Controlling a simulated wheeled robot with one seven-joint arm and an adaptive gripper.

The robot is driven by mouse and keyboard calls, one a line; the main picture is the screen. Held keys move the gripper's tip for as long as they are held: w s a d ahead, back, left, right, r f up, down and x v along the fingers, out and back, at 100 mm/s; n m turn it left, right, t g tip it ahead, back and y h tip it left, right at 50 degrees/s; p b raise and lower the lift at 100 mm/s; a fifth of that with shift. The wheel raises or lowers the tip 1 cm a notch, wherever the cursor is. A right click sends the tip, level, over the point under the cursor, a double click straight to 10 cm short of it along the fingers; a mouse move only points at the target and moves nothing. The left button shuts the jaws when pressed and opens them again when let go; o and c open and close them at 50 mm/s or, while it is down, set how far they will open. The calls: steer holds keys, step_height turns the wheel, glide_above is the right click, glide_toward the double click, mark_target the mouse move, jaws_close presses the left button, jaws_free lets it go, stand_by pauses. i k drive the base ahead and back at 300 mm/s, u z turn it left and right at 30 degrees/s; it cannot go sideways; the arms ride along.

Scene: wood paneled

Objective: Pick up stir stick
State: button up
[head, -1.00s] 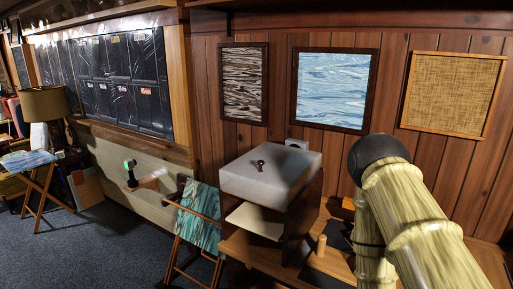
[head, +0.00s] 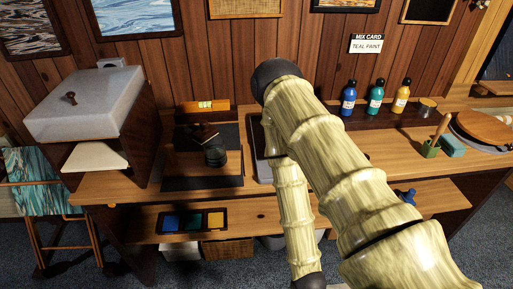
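A thin light-wood stick (head: 441,127), which may be the stir stick, leans out of a small green holder (head: 431,149) on the right part of the bench. Its lower end is hidden in the holder. I cannot tell for sure whether it is the stir stick or a tool handle. My arm bends down in front of the middle of the bench, left of the stick, and does not touch it. My gripper is out of view below the frame.
Blue, teal and yellow bottles (head: 376,97) stand behind the stick. A teal block (head: 452,145) is beside the holder, and a round wooden board (head: 485,127) is further right. A grey-topped cabinet (head: 85,103) stands left. Colour trays (head: 190,221) lie on the lower shelf.

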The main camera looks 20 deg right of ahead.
mark_target(447, 116)
steer(key=z, duration=2)
steer(key=k, duration=1.15)
steer(key=u, duration=0.75)
steer(key=i, duration=1.15)
steer(key=z, duration=0.4)
